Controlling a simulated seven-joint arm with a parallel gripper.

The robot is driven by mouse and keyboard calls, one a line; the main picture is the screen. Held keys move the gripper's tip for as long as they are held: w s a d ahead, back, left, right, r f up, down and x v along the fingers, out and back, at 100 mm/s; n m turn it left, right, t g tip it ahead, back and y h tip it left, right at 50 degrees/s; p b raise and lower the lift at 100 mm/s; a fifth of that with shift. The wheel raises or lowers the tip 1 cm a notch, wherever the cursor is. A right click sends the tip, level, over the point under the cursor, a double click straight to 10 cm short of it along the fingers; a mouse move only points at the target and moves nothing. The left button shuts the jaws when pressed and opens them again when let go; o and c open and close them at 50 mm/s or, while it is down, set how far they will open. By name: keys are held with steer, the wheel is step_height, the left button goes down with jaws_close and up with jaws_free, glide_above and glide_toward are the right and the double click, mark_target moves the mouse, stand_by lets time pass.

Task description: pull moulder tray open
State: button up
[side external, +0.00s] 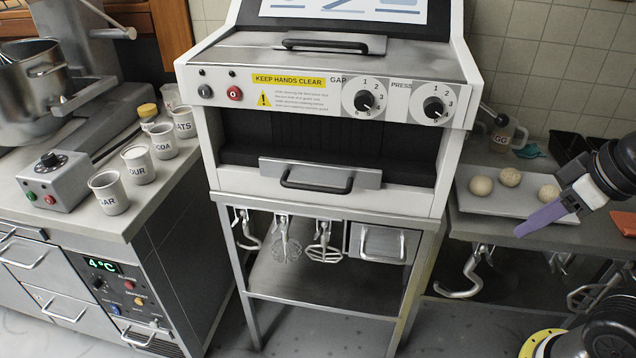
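The moulder is the white machine in the middle of the side external view. Its tray (367,179) has a grey metal front with a black bar handle (318,183), low in the machine's dark opening. The front sits near the machine's lower ledge, and how far the tray is out is hard to tell. My gripper (527,228) is at the right, well apart from the tray, with its purple finger end pointing down and left near the right counter. I cannot tell whether its fingers are apart. Nothing is seen held in it.
A pale board (475,200) with dough balls (481,185) lies on the right counter near my gripper. A lid handle (325,45) is on top of the moulder; knobs (365,101) are on its panel. Labelled cups (138,165) and a mixer (35,85) stand at left. Space before the tray looks clear.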

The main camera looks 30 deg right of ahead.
steer(key=shift+o, duration=0.4)
steer(key=w+a+n+g+h, duration=0.1)
steer(key=w+h, duration=0.3)
steer(key=w, duration=0.7)
steer(key=shift+w+n+g+h, duration=0.15)
steer(key=shift+n+g+h, duration=0.15)
steer(key=shift+n+g, duration=0.55)
steer(key=n+t+h, duration=0.6)
steer(key=t, duration=0.3)
glide_toward(312, 189)
steer(key=x, duration=1)
steer(key=shift+w+d+f, duration=0.1)
steer(key=shift+w+d, duration=0.1)
steer(key=shift+w, duration=0.05)
steer(key=shift+c, duration=0.3)
jaws_close()
